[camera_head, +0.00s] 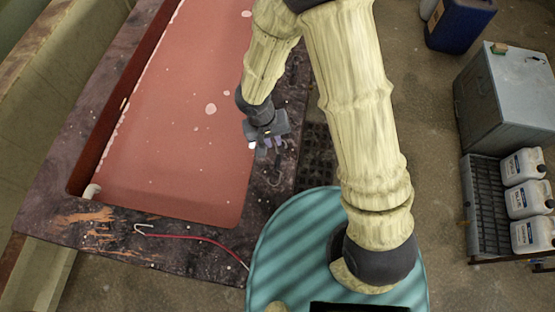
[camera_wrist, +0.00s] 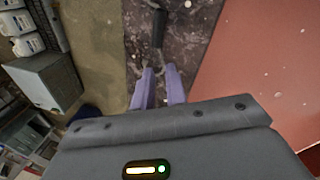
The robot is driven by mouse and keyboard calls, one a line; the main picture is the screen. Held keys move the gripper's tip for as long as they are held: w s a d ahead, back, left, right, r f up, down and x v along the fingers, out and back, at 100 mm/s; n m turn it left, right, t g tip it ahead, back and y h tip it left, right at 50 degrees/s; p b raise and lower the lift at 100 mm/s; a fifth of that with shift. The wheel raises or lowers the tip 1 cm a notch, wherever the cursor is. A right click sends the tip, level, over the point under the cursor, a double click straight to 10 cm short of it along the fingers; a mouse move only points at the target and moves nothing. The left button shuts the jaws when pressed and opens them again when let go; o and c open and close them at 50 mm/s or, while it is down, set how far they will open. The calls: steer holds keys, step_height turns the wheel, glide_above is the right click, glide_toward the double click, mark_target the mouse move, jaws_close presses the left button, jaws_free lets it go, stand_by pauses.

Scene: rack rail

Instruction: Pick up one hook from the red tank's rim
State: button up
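The red tank (camera_head: 175,130) is filled with a flat red surface and has a wide, dark, stained rim (camera_head: 75,190). My gripper (camera_head: 268,148) is over the right-hand rim, its fingers pointing down. In the wrist view its two purple fingers (camera_wrist: 159,72) are apart, with nothing clearly held between them. A thin hook with a dark grip (camera_wrist: 159,28) lies on the rim just beyond the fingertips. In the head view a thin dark hook (camera_head: 277,180) shows just below the gripper. Another hook with a red shaft (camera_head: 190,237) lies on the near rim.
A grey cabinet (camera_head: 505,95), a blue container (camera_head: 460,22) and several white jugs (camera_head: 525,165) on a rack stand to the right. A dark floor grate (camera_head: 318,160) lies beside the rim. The floor between is clear.

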mark_target(278, 149)
steer(key=shift+w+d+f, duration=0.1)
steer(key=shift+d+f, duration=0.1)
steer(key=shift+f, duration=0.8)
steer(key=shift+w+d+f, duration=0.1)
steer(key=shift+d+f, duration=0.1)
steer(key=shift+f, duration=0.75)
jaws_close()
steer(key=shift+r, duration=0.1)
step_height(278, 149, up, 10)
